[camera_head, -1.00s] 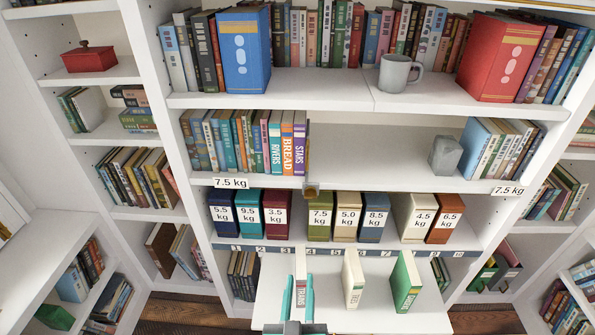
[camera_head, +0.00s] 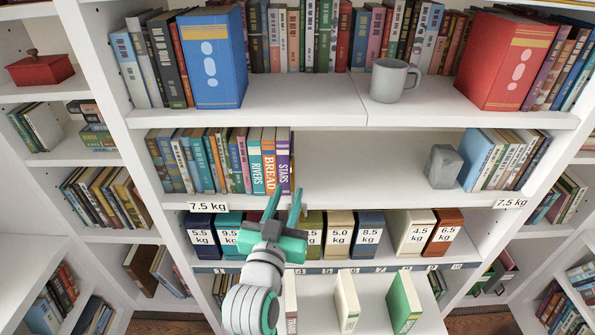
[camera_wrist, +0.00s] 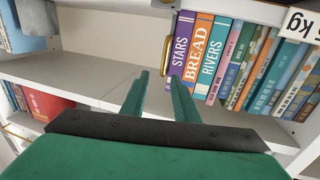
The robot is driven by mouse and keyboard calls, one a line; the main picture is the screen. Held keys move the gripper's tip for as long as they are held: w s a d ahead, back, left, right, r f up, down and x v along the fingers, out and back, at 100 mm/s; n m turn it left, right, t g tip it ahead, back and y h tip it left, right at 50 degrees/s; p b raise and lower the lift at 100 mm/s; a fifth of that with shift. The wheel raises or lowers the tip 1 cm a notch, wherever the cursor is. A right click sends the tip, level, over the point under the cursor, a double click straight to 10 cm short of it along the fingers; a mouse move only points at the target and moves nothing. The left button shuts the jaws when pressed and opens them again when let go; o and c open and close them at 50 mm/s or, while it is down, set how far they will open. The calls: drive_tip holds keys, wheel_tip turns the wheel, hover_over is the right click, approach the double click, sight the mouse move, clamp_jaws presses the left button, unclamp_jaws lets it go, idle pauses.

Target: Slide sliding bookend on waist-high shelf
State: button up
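The waist-high shelf (camera_head: 350,180) holds a row of books at its left, ending with RIVERS, BREAD and STARS (camera_head: 283,160). The sliding bookend (camera_head: 293,178) shows as a thin brown edge against the right side of STARS; its lower part is hidden by my gripper. In the wrist view a brass-coloured part of the bookend (camera_wrist: 167,52) stands beside STARS (camera_wrist: 181,45). My gripper (camera_head: 284,202) is open, its fingers pointing up in front of the shelf edge near the bookend. Nothing shows between the fingers in the wrist view (camera_wrist: 160,88); I cannot tell contact.
Right of the bookend the shelf is bare up to a grey block (camera_head: 443,167) and more books (camera_head: 485,160). Weight-labelled boxes (camera_head: 368,235) stand on the shelf below. Books (camera_head: 346,300) stand on the lowest white surface. A mug (camera_head: 390,82) is above.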

sight(292, 175)
drive_tip(key=w, duration=0.7)
drive_tip(key=shift+w+d, duration=0.15)
drive_tip(key=shift+d, duration=0.1)
drive_tip(key=shift+w+d, duration=0.3)
drive_tip(key=shift+w, duration=0.25)
